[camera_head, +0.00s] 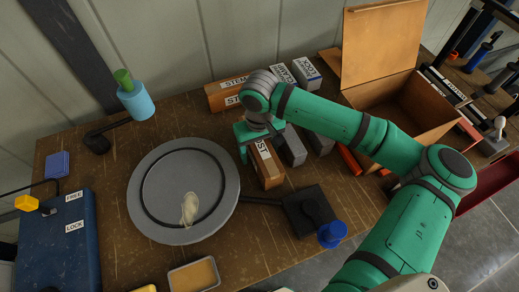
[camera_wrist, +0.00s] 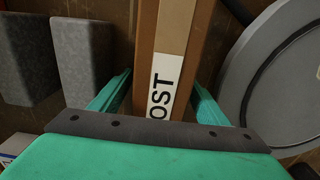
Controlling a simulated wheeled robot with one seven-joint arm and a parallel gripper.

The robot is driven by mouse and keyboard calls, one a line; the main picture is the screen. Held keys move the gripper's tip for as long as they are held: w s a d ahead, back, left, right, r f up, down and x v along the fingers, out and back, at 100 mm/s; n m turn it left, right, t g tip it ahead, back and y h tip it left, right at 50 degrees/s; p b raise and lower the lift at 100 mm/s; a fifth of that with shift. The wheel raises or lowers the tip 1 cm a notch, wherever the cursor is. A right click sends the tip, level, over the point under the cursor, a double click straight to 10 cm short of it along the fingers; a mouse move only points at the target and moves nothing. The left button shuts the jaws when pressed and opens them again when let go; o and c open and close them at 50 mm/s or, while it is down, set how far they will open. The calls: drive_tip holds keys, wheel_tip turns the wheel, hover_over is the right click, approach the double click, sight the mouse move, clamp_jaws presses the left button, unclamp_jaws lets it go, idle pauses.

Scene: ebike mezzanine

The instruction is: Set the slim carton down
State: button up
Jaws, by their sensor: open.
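The slim carton (camera_head: 267,168) is brown with a white label ending in "OST". It rests on the wooden table, just right of the round grey disc. In the wrist view the slim carton (camera_wrist: 174,50) runs up the middle between the two green fingers. My gripper (camera_head: 257,147) is over its far end, with the fingers apart. In the wrist view my gripper (camera_wrist: 164,92) shows a gap on each side of the carton. The carton's underside is hidden.
The grey disc (camera_head: 146,218) lies left of the carton. Grey blocks (camera_head: 293,147) stand close on its right. More labelled cartons (camera_head: 228,94) are behind. A black base with a blue knob (camera_head: 331,234) sits in front. An open cardboard box (camera_head: 405,105) stands at right.

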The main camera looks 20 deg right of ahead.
drive_tip(key=shift+w, duration=0.15)
drive_tip(key=shift+a, duration=0.15)
drive_tip(key=c, duration=0.7)
drive_tip(key=shift+s+d, duration=0.25)
drive_tip(key=shift+d, duration=0.1)
drive_tip(key=c, duration=0.9)
